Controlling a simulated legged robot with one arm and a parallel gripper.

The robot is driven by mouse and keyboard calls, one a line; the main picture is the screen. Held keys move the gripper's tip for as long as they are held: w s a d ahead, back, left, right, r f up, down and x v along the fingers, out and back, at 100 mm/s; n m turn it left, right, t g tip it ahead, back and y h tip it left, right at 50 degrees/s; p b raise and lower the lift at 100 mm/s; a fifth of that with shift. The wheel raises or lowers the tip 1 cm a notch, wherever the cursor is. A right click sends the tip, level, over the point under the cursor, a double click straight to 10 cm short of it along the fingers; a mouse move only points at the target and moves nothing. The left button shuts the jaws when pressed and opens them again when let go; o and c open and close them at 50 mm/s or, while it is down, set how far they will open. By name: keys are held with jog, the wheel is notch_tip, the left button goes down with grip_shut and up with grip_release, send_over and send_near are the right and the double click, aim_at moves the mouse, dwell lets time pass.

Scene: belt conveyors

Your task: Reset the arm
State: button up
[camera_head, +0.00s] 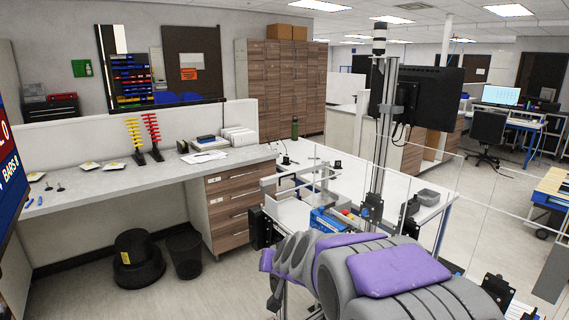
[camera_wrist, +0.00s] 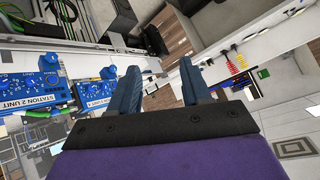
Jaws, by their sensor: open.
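My arm (camera_head: 400,270), grey with purple pads, lies folded across the lower right of the head view. The fingers of my gripper do not show clearly there. In the wrist view my gripper (camera_wrist: 160,92) is open, with two dark blue fingers apart and nothing between them. The wrist picture is strongly tilted. Blue units labelled "Station 2 Unit" (camera_wrist: 42,92) show at its left, apart from the fingers.
In the head view a white workstation table (camera_head: 310,155) with a metal post (camera_head: 382,130) and monitor (camera_head: 425,98) stands close beyond my arm. A long counter (camera_head: 110,180) runs along the left. A black stool (camera_head: 136,258) and a bin (camera_head: 184,254) stand below it. Open floor shows at right.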

jog(key=s+d+f+g+h+b, duration=0.1)
jog(key=s+d+f+g, duration=0.2)
jog(key=s, duration=1.1)
jog(key=s+d+f+g+h+b, duration=0.1)
jog(key=s+d+f+g+b, duration=0.1)
jog(key=s+d, duration=0.6)
jog(key=s+d+f+g+h+b, duration=0.1)
jog(key=s+d+f+g, duration=0.4)
jog(key=s, duration=1.6)
jog(key=shift+s+d+g+b, duration=0.2)
jog(key=shift+d+g+b, duration=0.15)
jog(key=shift+g, duration=0.05)
